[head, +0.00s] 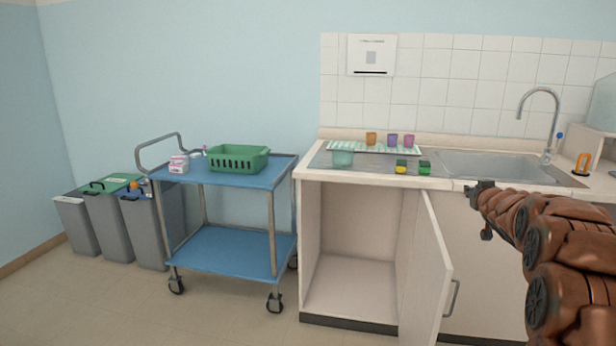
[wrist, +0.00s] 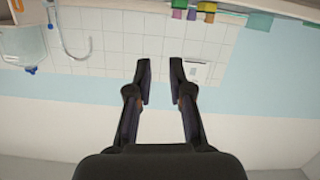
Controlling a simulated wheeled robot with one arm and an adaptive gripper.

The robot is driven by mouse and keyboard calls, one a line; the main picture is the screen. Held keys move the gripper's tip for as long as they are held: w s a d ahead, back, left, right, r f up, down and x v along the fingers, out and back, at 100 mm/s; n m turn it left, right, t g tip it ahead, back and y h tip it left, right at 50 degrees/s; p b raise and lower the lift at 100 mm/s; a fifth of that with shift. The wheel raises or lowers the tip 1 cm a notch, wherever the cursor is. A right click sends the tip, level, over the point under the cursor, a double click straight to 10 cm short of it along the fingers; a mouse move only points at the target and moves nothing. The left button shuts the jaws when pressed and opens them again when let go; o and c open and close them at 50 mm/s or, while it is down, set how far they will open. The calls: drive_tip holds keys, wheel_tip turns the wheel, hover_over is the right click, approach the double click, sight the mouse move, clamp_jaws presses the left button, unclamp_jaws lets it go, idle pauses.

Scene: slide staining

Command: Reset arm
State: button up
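My gripper (wrist: 160,82) is open in the wrist view, with its two dark fingers apart and nothing between them. The wrist view appears upside down, with the tiled wall behind the fingers. In the head view my gripper (head: 477,190) is at the right, in front of the counter's edge near the sink (head: 490,165). My reddish-brown arm reaches in from the lower right. The fingers are too small in the head view to tell their gap.
A cabinet door (head: 428,270) stands open below the counter, left of my arm. A striped tray (head: 350,148), several cups and two sponges are on the counter. A blue cart (head: 215,245) with a green basket (head: 238,158) and grey bins (head: 110,225) stand left. Floor in front is clear.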

drive_tip(key=s+a+f+g, duration=0.4)
drive_tip(key=s+a+f, duration=0.1)
drive_tip(key=s, duration=0.6)
drive_tip(key=s+a+f+m+g, duration=0.1)
drive_tip(key=s+a+f+g, duration=0.4)
drive_tip(key=s, duration=0.6)
drive_tip(key=s+a+f+g, duration=0.2)
drive_tip(key=s+a+f, duration=0.3)
drive_tip(key=s, duration=0.6)
drive_tip(key=s+a+f+n+g+y, duration=0.15)
drive_tip(key=s+a+g, duration=0.4)
drive_tip(key=s, duration=0.85)
drive_tip(key=s+a+f+n+g+y, duration=0.1)
drive_tip(key=s+a+f+g+y, duration=0.1)
drive_tip(key=s+a, duration=0.95)
drive_tip(key=s+d+r+p, duration=0.1)
drive_tip(key=d+r+p, duration=0.1)
drive_tip(key=r+p, duration=0.6)
drive_tip(key=d+r+t+p, duration=0.1)
drive_tip(key=d+r+p, duration=0.1)
drive_tip(key=r+p, duration=0.6)
drive_tip(key=shift+s+r+m, duration=0.35)
drive_tip(key=shift+r, duration=0.3)
